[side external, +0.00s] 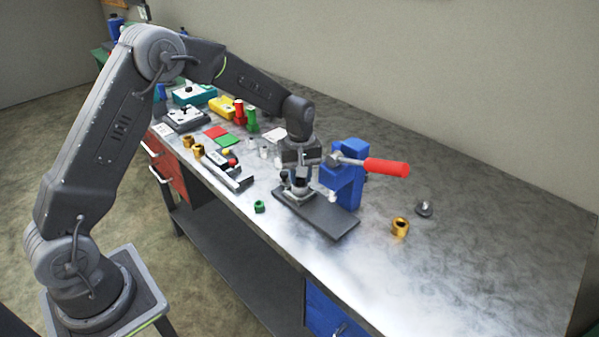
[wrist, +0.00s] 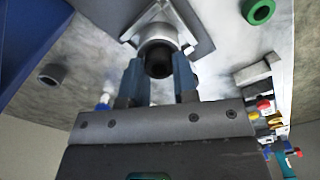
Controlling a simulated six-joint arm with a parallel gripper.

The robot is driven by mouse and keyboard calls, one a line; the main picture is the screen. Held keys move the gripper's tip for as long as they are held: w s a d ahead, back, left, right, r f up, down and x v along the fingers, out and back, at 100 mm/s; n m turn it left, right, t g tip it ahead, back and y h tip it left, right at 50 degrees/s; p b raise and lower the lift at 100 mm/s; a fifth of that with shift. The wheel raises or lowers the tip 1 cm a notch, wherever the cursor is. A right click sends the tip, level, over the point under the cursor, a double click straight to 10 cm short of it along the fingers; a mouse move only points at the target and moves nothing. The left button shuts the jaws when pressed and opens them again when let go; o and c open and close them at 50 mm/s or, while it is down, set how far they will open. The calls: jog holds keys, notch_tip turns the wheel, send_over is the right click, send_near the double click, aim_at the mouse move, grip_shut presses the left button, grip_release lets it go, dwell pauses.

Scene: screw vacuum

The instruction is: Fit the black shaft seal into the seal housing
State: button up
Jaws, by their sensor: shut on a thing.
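The black shaft seal (wrist: 158,66) is a short dark cylinder between the two fingers of my gripper (wrist: 158,80). My gripper is shut on it. The seal housing (wrist: 156,32) is a light grey round collar on a square base, directly beyond the seal in the wrist view. The seal overlaps the housing's mouth there; I cannot tell whether it has entered. In the side view my gripper (side external: 299,180) points down just above the housing (side external: 299,195), and the seal cannot be made out. The housing sits on a dark flat plate (side external: 330,217).
A blue press (side external: 347,170) with a red handle (side external: 386,168) stands close to the right of my gripper. A green ring (side external: 259,207) lies left of the plate. A brass nut (side external: 400,227) lies right. Several small parts crowd the table's left; the far right is clear.

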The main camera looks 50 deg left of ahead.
jog(key=shift+f, duration=0.15)
jog(key=shift+r, duration=0.5)
jog(key=shift+s+a+m, duration=0.15)
jog(key=shift+s+m, duration=0.45)
jog(key=shift+s, duration=0.05)
jog(key=s+f+m, duration=0.1)
jog(key=s+m, duration=0.2)
jog(key=s+f+m, duration=0.1)
jog(key=s+m, duration=0.2)
jog(key=s+f+m, duration=0.1)
jog(key=s+m, duration=0.2)
jog(key=shift+m, duration=0.4)
jog(key=shift+s+f+m, duration=0.15)
jog(key=shift+s+m, duration=0.2)
jog(key=shift+m, duration=0.15)
notch_tip(320, 180, up, 7)
send_over(299, 179)
jog(key=shift+a, duration=0.1)
jog(key=shift+w+r, duration=0.4)
jog(key=shift+r, duration=0.1)
